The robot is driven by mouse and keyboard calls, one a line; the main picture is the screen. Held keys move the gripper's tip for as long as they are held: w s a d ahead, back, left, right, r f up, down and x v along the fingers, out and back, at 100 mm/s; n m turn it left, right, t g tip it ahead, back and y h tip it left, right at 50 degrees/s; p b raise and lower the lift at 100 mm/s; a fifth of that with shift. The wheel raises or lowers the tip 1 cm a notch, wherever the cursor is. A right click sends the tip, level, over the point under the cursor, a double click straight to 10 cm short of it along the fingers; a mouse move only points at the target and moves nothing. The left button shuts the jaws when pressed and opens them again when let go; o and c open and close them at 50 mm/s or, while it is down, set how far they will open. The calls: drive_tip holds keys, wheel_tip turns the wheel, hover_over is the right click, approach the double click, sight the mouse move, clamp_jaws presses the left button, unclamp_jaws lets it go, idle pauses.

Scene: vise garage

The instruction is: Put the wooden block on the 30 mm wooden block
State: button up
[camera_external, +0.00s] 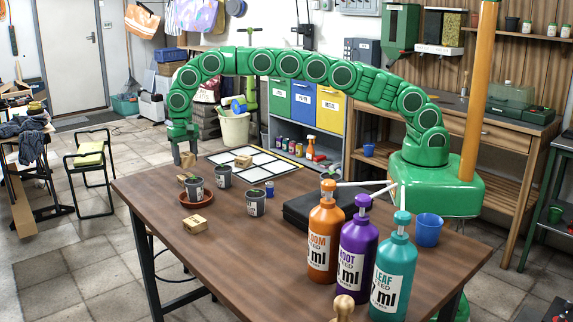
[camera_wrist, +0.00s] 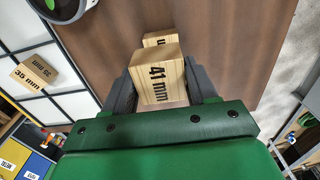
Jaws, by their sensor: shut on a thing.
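My gripper (camera_wrist: 160,92) is shut on a light wooden block (camera_wrist: 157,78) marked 41 mm, held between the two dark fingers. In the wrist view, another wooden block (camera_wrist: 160,40) shows just beyond the held one; its size label is mostly hidden. In the external view my gripper (camera_external: 185,158) points down near the table's far left side, behind the pots. A wooden block (camera_external: 196,225) sits on the table's near left part, its label too small to read. A 35 mm wooden block (camera_wrist: 33,75) lies on the white grid; it also shows in the external view (camera_external: 243,161).
Grey pots (camera_external: 223,176) (camera_external: 256,204) and a brown saucer (camera_external: 190,202) with a pot stand near my gripper. The white grid (camera_external: 270,168) lies at the back. A black case (camera_external: 305,208), several pump bottles (camera_external: 357,250) and a blue cup (camera_external: 428,230) occupy the right side.

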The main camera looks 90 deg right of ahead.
sight(185, 165)
drive_tip(key=shift+w+f, duration=0.1)
drive_tip(key=shift+w+f, duration=0.2)
drive_tip(key=shift+f, duration=1.55)
drive_tip(key=o, duration=1.1)
drive_tip(key=shift+f, duration=0.1)
drive_tip(key=shift+c, duration=0.2)
wheel_tip(185, 165, up, 12)
drive_tip(key=shift+f, duration=0.1)
drive_tip(key=shift+r, duration=0.25)
